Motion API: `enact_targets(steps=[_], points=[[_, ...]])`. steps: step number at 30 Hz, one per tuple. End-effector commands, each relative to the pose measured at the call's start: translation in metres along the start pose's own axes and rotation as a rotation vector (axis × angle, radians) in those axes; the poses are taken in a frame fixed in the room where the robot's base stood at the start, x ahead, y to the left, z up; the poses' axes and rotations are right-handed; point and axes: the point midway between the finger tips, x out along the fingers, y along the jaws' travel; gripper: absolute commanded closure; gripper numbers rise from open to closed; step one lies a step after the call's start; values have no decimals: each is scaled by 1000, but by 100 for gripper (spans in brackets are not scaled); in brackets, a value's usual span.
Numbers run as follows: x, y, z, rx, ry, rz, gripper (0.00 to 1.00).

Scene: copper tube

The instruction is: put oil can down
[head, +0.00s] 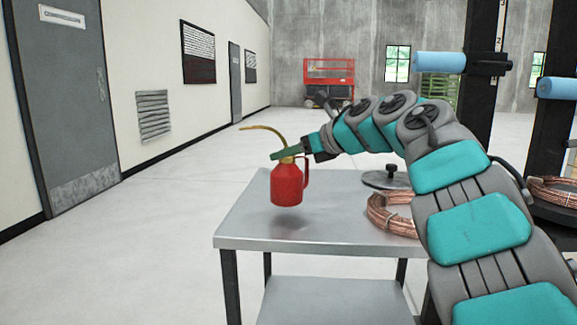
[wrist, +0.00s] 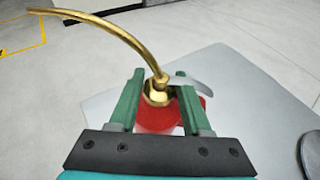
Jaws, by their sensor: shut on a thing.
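The red oil can (head: 287,186) with a curved brass spout is upright in the head view. My gripper (head: 290,155) is shut on its neck, just under the spout. A dark shadow lies on the table below the can, and the can appears to hang a little above the top. In the wrist view the green fingers of my gripper (wrist: 158,100) stand on both sides of the brass collar, with the red body of the oil can (wrist: 165,117) below. The metal table (head: 262,232) is under the can; its left part is bare.
A copper tube coil (head: 381,213) lies on the table to the right, partly hidden by my arm. A grey round lid-like disc (head: 388,178) with a knob is behind it. Another copper coil (head: 552,191) is at the far right. The floor left of the table is clear.

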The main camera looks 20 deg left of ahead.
Motion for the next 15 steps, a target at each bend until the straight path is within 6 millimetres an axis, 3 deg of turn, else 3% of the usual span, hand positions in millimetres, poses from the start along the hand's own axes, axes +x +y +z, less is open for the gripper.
enact_targets(steps=[15], points=[[12,-2,-31,0,-2,-2,100]])
